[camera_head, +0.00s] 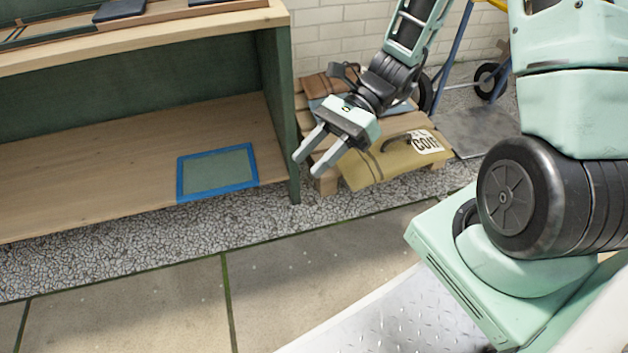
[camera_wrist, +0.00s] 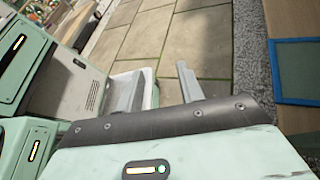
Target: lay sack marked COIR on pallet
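The tan sack marked COIR (camera_head: 400,162) lies on the wooden pallet (camera_head: 327,184), with its dark handle and white label facing up. Its front edge reaches the pallet's front side. My gripper (camera_head: 312,162) is open, with nothing between its fingers. In the head view it appears left of the sack, beside the bench's end panel, and my wrist covers part of the pallet behind. In the wrist view my gripper (camera_wrist: 157,86) shows its two fingers apart over paving; the sack is not seen there.
A brown sack (camera_head: 322,85) and something blue lie farther back on the pallet, partly hidden by my arm. The bench (camera_head: 110,170) stands left, with a blue-framed panel (camera_head: 181,178) on its lower shelf. A hand truck (camera_head: 487,80) stands behind right. Paving in front is clear.

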